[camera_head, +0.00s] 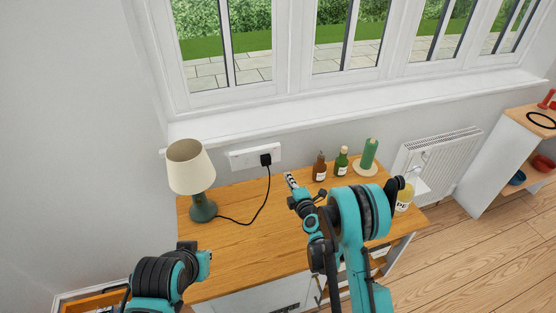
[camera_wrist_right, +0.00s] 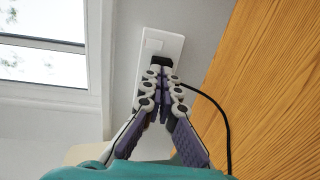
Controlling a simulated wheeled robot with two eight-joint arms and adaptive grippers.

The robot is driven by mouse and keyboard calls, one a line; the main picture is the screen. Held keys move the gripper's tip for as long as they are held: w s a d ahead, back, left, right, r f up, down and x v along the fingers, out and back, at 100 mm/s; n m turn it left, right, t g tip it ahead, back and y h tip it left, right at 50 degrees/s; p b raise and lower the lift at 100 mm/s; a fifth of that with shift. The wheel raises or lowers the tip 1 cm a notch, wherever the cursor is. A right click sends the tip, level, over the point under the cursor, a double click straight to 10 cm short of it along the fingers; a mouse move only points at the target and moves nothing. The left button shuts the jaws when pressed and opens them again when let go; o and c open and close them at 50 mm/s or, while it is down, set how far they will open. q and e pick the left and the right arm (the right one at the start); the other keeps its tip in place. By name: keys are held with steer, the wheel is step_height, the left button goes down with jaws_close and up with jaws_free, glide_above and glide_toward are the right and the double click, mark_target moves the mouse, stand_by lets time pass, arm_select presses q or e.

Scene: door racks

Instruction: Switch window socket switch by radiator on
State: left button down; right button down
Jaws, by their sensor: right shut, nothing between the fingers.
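The white double wall socket (camera_head: 243,159) is under the window sill, just above the wooden worktop. A black plug (camera_head: 266,159) sits in its right half. In the right wrist view the socket (camera_wrist_right: 153,45) lies beyond my fingertips, and the fingers partly cover the plug. The switch positions are too small to read. My right gripper (camera_head: 290,181) is shut and empty, pointing toward the wall to the right of the socket in the head view; its fingers also show in the wrist view (camera_wrist_right: 162,75). My left gripper (camera_head: 203,257) is low at the worktop's left, its fingers unclear.
A lamp (camera_head: 190,167) with a green base stands left of the socket. Its black cord (camera_head: 262,205) curves over the worktop (camera_head: 245,245). A brown bottle (camera_head: 319,168), a green bottle (camera_head: 341,161) and a green roll (camera_head: 369,153) stand right. The radiator (camera_head: 440,150) is farther right.

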mark_target(276, 155)
steer(key=b+x, duration=0.2)
steer(key=x, duration=1)
steer(key=shift+w+f, duration=0.15)
steer(key=shift+f, duration=0.05)
steer(key=shift+w+a, duration=0.2)
steer(key=shift+w, duration=0.35)
